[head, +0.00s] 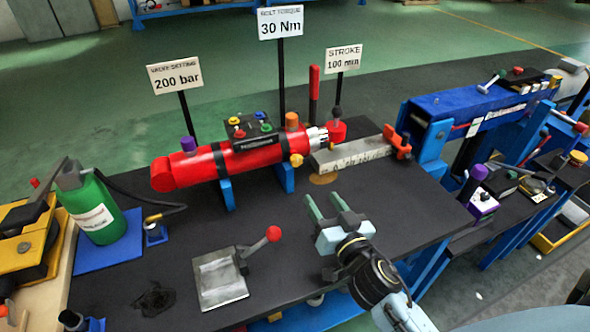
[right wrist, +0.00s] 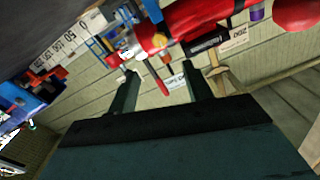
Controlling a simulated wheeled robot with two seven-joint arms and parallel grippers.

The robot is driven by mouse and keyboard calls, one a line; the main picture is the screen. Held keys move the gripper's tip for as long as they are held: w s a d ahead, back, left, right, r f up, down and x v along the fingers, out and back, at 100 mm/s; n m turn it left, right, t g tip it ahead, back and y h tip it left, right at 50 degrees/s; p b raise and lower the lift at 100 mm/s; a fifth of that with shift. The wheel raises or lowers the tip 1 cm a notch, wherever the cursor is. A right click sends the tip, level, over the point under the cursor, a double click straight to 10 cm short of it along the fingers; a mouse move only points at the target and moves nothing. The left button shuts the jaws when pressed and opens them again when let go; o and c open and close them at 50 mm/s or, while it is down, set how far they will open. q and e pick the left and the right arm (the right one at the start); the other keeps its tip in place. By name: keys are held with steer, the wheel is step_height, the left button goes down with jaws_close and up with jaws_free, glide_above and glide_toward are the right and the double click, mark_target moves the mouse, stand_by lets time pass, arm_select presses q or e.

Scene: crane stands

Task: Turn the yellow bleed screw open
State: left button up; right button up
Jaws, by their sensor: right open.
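The yellow bleed screw (head: 296,160) is a small yellow knob on the front side of the red cylinder (head: 215,163), near its rod end. In the right wrist view a yellow knob (right wrist: 160,40) shows on the red cylinder body, beyond the fingertips. My right gripper (head: 325,203) is open and empty above the black bench top. It is in front of and apart from the screw, with its fingers pointing toward the cylinder. Its two dark green fingers (right wrist: 161,80) also show spread apart in the right wrist view. My left gripper is in neither view.
A steel plate with a red-knobbed lever (head: 220,280) lies on the bench's front left. A scale block (head: 350,156) sits right of the cylinder. A green bottle (head: 97,210) stands left. Sign posts stand behind. The bench between gripper and cylinder looks clear.

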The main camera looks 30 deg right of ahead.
mark_target(298, 163)
steer(key=w, duration=1.2)
steer(key=shift+d+f, duration=0.15)
steer(key=shift+d, duration=0.2)
steer(key=shift+w, duration=0.65)
steer(key=c, duration=0.9)
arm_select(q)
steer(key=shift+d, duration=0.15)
arm_select(e)
steer(key=shift+c, duration=0.4)
